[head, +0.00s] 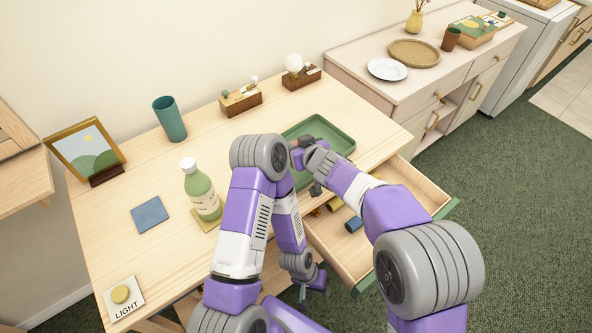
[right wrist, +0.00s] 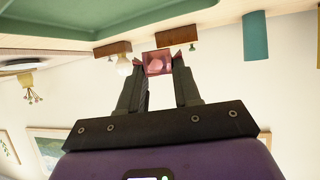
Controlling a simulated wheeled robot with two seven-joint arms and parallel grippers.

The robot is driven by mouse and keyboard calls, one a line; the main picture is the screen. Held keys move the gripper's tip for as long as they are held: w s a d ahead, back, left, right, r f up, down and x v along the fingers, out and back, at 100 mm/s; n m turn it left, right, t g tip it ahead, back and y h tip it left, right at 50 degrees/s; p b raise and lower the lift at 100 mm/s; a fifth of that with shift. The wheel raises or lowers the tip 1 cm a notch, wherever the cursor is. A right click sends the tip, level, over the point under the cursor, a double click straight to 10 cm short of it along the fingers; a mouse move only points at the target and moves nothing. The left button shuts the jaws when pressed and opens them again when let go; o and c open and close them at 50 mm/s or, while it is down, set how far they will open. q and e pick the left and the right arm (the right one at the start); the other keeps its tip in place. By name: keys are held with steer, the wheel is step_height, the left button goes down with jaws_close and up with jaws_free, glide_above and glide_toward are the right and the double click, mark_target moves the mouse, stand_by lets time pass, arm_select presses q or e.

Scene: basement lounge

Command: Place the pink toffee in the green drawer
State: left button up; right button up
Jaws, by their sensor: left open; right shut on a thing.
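The pink toffee (right wrist: 157,62) is held between the fingertips of my right gripper (right wrist: 158,68) in the right wrist view. In the head view my right gripper (head: 303,153) is over the green tray on the table, and the toffee is mostly hidden there. The green drawer (head: 407,180) is pulled out at the table's right front side; its front edge is green and its inside is pale wood. My right forearm crosses over it and hides part. My left gripper (head: 316,282) is open and empty, low beside the drawer's left side.
A blue cylinder (head: 353,224) and yellow pieces (head: 335,204) lie in the drawer. The green tray (head: 340,137) is on the table (head: 150,255). A bottle (head: 201,190), teal cup (head: 170,119), blue square (head: 150,214) and light button (head: 121,295) stand left of my arms.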

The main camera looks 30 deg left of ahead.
mark_target(297, 175)
steer(key=shift+f+b, duration=2.4)
steer(key=shift+f, duration=2.4)
steer(key=shift+f, duration=0.2)
steer(key=o, duration=1)
